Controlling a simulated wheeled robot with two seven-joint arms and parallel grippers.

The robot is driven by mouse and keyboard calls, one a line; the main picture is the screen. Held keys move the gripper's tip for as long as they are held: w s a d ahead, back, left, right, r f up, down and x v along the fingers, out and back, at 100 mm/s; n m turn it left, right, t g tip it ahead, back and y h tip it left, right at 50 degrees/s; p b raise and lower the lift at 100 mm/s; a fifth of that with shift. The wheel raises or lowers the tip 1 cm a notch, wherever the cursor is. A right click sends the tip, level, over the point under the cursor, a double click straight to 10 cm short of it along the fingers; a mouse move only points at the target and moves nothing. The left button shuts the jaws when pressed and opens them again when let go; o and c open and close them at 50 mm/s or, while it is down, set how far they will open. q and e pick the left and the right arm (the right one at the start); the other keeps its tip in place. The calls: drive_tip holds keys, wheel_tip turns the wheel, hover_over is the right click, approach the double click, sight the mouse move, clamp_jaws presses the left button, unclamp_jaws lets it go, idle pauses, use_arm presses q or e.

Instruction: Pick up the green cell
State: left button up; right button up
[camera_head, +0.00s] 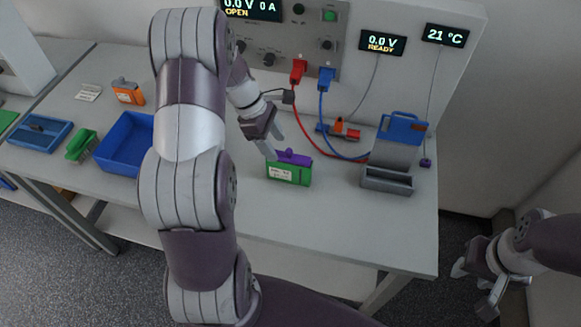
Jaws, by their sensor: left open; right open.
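The green cell (289,174), a small block with a white label on its front, stands on the table right of the middle. A purple piece (292,157) shows at its upper edge; I cannot tell whether it is part of the cell or behind it. My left gripper (276,146) is open just above and behind the cell's left end, fingers pointing down towards it. I cannot tell whether a finger touches it. My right gripper (473,290) is open and empty, off the table's right side.
A grey holder with a blue top (387,180) stands right of the cell. Red and blue cables run behind it from the cycler panel (290,72). A blue tray (125,145), a green item (81,146) and an orange item (128,92) are at left. The front right tabletop is clear.

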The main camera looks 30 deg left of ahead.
sight(285, 155)
use_arm(q)
drive_tip(key=f, duration=0.1)
drive_tip(key=w+d+f, duration=0.1)
drive_tip(key=shift+f, duration=0.35)
drive_tip(key=d+f, duration=0.1)
drive_tip(key=d+f+p, duration=0.1)
drive_tip(key=f, duration=0.2)
drive_tip(key=shift+s+d, duration=0.15)
drive_tip(key=shift+d, duration=0.25)
drive_tip(key=shift+w+f, duration=0.2)
drive_tip(key=shift+f, duration=0.15)
drive_tip(key=shift+r, duration=0.1)
clamp_jaws()
